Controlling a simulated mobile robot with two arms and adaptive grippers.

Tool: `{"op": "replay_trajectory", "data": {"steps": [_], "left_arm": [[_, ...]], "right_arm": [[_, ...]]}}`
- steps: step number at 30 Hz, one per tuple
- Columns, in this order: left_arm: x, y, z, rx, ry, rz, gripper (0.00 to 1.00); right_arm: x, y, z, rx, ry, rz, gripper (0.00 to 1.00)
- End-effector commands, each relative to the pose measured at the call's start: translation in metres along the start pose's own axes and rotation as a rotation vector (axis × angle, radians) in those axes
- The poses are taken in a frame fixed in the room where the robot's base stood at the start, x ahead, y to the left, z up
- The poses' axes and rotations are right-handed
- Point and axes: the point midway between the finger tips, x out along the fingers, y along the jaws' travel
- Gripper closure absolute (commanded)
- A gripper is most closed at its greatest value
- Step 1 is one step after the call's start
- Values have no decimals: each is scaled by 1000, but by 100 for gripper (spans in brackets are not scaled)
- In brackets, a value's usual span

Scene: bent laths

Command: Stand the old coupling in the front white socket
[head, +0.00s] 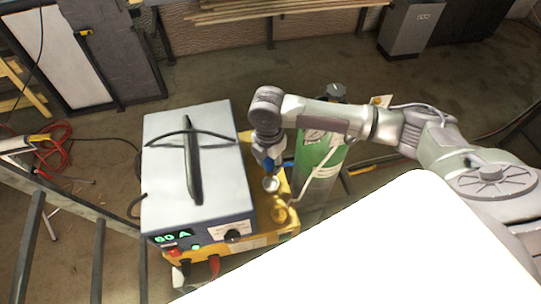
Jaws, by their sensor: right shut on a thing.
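My right gripper (268,163) is over the narrow yellow ledge on the right side of the welding machine. It is shut on a small silvery round piece, which I take for the old coupling (271,184), just below the fingers. The fingers partly hide it, and I cannot tell whether it touches anything underneath. A brass-coloured rounded part (279,212) is just in front of it. I cannot make out a white socket for certain. My left gripper is not in view.
The grey welding machine (165,150) with a black handle and green display is close on the left. A green gas cylinder (318,160) stands close on the right, under my arm. Red cable (58,135) lies on the floor at left. A grey cabinet (408,28) stands behind.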

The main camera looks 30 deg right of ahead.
Motion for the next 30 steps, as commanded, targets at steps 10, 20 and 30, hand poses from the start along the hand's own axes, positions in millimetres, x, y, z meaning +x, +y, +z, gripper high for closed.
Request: {"op": "replay_trajectory", "data": {"steps": [10, 20, 30], "left_arm": [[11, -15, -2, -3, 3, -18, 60], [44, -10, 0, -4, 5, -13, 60], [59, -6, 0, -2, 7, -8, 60]], "right_arm": [[13, 1, 2, -50, -3, 0, 100], [39, 1, 1, -49, -3, 1, 100], [65, 2, 1, -47, -3, -1, 100]]}}
